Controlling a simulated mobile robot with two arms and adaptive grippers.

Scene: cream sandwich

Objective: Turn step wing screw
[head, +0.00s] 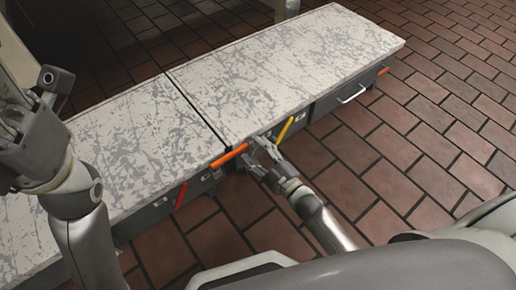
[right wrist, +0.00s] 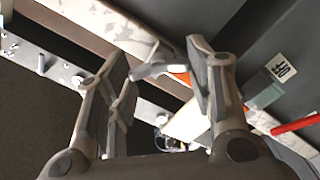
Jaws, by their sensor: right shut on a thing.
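My right gripper (head: 258,143) reaches the front edge of the long step (head: 300,60), between an orange bar and a yellow bar. In the right wrist view its fingers (right wrist: 165,75) stand on either side of a pale metal wing-shaped piece (right wrist: 158,67), which looks like the wing screw. The gripper is shut on it, though the exact contact is hard to see. In the head view the fingers hide the screw. My left gripper (head: 28,125) is raised at the left edge, away from the step front; its finger opening is unclear.
The orange bar (head: 229,156), yellow bar (head: 286,129) and red bar (head: 181,194) sit along the step's front. A light handle (head: 351,94) is farther right. A dark seam divides the speckled top. Brick floor (head: 440,130) lies open to the right.

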